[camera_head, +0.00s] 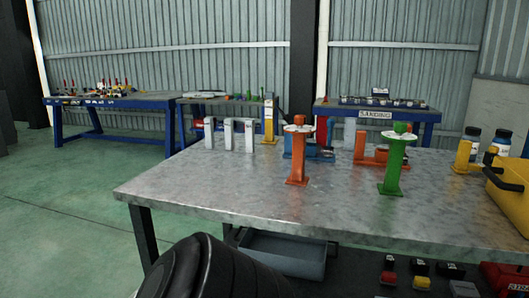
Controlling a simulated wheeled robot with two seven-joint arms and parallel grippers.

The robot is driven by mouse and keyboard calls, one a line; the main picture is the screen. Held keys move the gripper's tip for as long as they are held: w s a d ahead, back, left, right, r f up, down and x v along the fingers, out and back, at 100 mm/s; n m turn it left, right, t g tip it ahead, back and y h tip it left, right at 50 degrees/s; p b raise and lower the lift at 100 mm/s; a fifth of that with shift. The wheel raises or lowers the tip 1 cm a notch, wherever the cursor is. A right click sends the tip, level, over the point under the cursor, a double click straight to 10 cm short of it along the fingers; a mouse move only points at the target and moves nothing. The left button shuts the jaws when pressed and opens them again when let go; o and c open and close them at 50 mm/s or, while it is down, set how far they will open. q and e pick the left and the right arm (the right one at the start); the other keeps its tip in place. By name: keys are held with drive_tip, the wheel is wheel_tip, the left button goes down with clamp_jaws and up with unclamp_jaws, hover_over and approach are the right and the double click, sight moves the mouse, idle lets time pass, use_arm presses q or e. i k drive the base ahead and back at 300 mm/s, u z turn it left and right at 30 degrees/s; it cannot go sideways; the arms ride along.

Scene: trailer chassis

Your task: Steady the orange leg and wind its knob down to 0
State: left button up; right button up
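The orange leg (298,160) stands upright on the metal table (200,185), left of the green leg. It has a square foot, a white disc (298,128) near the top and an orange knob (299,119) above the disc. Marks on the disc are too small to read, so its setting cannot be told. Neither of my grippers is in view. A dark rounded link of my arm shows at the bottom, in front of the table, well apart from the leg.
A similar green leg (393,165) stands to the right. A yellow toolbox (509,190) and bottles stand at the right. The table's front left is clear.

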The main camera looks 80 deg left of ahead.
sight(300, 120)
drive_tip(key=k, duration=0.7)
drive_tip(key=u, duration=0.95)
